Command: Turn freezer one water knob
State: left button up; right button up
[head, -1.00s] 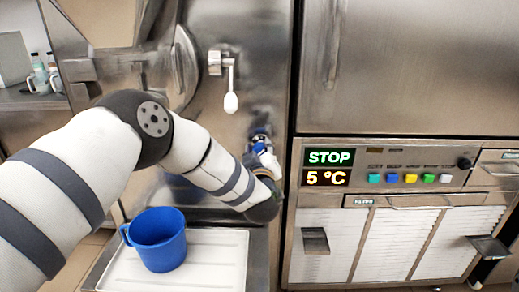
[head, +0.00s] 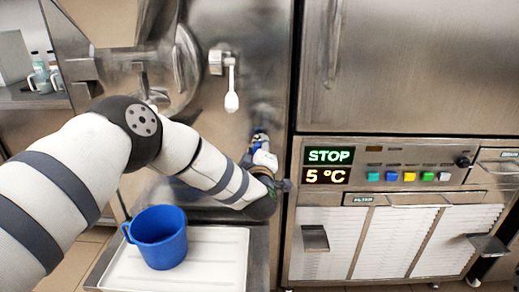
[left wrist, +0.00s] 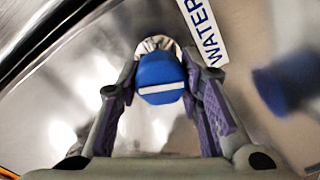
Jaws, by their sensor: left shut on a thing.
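The water knob (left wrist: 160,75) is blue with a white bar across its face, and a white "WATER" label (left wrist: 207,35) is beside it in the left wrist view. My left gripper (left wrist: 163,62) is shut on this knob, one finger on either side of it. The white bar lies nearly level in that picture. In the head view my left gripper (head: 261,150) is at the freezer's steel front, and my arm and wrist hide much of it. The right gripper is not in view.
A blue mug (head: 158,238) stands on a white tray (head: 222,262) below my left arm. A white-handled lever (head: 231,90) hangs above the gripper. A second blue part (left wrist: 285,85), blurred, is close on the right. A control panel (head: 400,160) reads STOP and 5 °C.

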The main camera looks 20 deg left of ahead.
pick_arm(q)
jog(key=shift+f, duration=0.1)
jog(key=o, duration=1.2)
jog(key=shift+c, duration=0.2)
jog(key=v, duration=1.2)
